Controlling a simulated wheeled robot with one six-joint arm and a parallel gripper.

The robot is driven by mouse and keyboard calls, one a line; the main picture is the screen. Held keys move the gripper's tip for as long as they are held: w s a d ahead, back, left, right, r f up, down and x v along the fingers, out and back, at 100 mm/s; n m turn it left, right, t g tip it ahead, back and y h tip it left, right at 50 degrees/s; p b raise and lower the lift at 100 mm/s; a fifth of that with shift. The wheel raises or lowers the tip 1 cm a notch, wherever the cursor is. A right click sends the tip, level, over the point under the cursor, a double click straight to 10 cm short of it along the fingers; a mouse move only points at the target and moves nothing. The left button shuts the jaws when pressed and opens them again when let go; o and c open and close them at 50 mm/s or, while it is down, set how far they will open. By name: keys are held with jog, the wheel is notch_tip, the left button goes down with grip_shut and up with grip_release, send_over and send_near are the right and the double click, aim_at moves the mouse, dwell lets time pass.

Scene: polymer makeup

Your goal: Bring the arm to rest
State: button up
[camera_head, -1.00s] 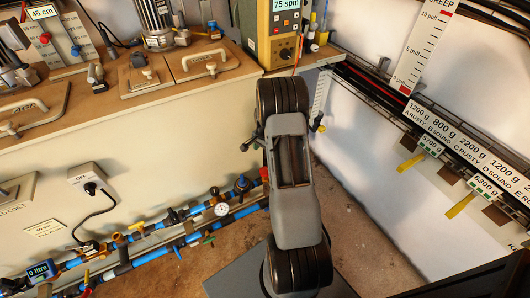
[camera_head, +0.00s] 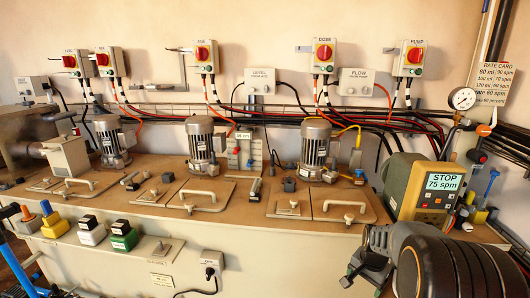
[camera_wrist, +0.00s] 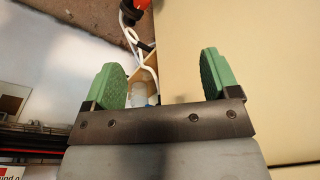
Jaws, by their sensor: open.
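My gripper (camera_wrist: 162,82) shows in the wrist view with its two green finger pads wide apart and nothing between them. Beyond the fingers are a pale wall panel, a brown floor patch and a white hose (camera_wrist: 133,40) with a red part. In the head view my arm stands at the lower right, in front of the pump controller (camera_head: 428,190), whose display reads STOP 75 spm.
The brown bench top (camera_head: 235,205) carries several motors, such as one at the middle (camera_head: 200,143), and lids with handles (camera_head: 198,195). Red-knobbed switch boxes (camera_head: 205,55) line the wall above. A pressure gauge (camera_head: 462,98) and a rate card (camera_head: 494,82) are at the right.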

jog(key=s+a+r+n+p, duration=0.3)
jog(key=s+a+r+p, duration=0.1)
jog(key=r, duration=0.5)
jog(key=s+a+r+n+t+p, duration=0.1)
jog(key=s+a+r+n+p, duration=0.2)
jog(key=s+a+r+p, duration=0.2)
jog(key=s+a+r+n+t+p, duration=0.1)
jog(key=s+a+r+n+p, duration=0.3)
jog(key=r, duration=0.9)
jog(key=s+p, duration=0.1)
jog(key=s, duration=0.2)
jog(key=shift+s+a+r, duration=0.2)
jog(key=shift+a+r, duration=0.1)
jog(key=shift+r, duration=0.1)
